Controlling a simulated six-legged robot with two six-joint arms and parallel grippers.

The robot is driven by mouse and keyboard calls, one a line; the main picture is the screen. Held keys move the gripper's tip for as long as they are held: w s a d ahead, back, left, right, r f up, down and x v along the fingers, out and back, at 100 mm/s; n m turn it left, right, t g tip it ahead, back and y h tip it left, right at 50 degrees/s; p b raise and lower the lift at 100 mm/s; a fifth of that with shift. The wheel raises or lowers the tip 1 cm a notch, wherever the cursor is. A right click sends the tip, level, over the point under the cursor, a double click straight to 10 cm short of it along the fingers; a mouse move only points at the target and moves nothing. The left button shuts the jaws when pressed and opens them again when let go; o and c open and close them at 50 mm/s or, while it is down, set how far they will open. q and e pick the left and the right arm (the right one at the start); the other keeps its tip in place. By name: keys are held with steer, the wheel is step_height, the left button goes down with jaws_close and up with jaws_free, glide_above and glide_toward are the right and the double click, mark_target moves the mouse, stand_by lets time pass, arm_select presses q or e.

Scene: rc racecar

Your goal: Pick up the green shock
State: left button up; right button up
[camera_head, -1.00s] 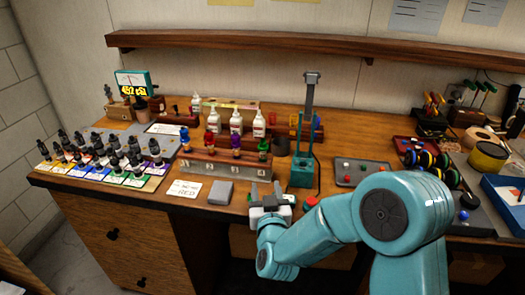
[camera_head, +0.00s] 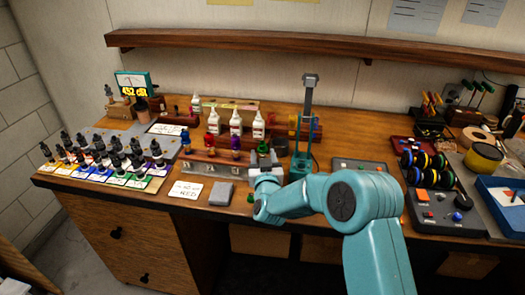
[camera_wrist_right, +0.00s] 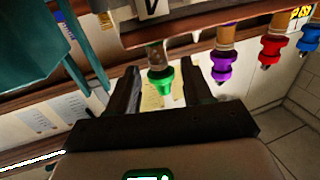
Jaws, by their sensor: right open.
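The green shock (camera_head: 263,148) stands at the right end of a wooden rack (camera_head: 205,170), partly hidden behind my right gripper (camera_head: 264,163) in the head view. In the right wrist view the green shock (camera_wrist_right: 161,78) shows between the two dark fingers of the right gripper (camera_wrist_right: 163,88). The fingers are open, with a gap on each side of the shock. My left gripper is in neither view.
A purple shock (camera_head: 236,143), a red shock (camera_head: 209,140) and a blue shock (camera_head: 185,137) stand left of the green one. A teal post stand (camera_head: 304,130) rises close on the right. White bottles (camera_head: 235,122) stand behind the rack.

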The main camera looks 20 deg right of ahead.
steer(key=shift+x, duration=1.5)
steer(key=c, duration=0.8)
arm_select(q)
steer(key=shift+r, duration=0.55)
arm_select(e)
steer(key=shift+r, duration=0.15)
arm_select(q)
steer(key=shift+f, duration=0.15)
arm_select(e)
step_height(320, 180, up, 20)
arm_select(q)
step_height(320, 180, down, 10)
steer(key=b, duration=1)
arm_select(e)
glide_above(263, 152)
steer(key=w, duration=0.2)
steer(key=shift+s+d+f, duration=0.15)
steer(key=shift+f, duration=3.1)
steer(key=shift+s+d+f, duration=0.1)
steer(key=shift+f, duration=3.2)
arm_select(q)
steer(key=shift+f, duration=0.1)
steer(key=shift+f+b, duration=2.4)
steer(key=shift+b, duration=0.05)
arm_select(e)
steer(key=shift+f, duration=3.15)
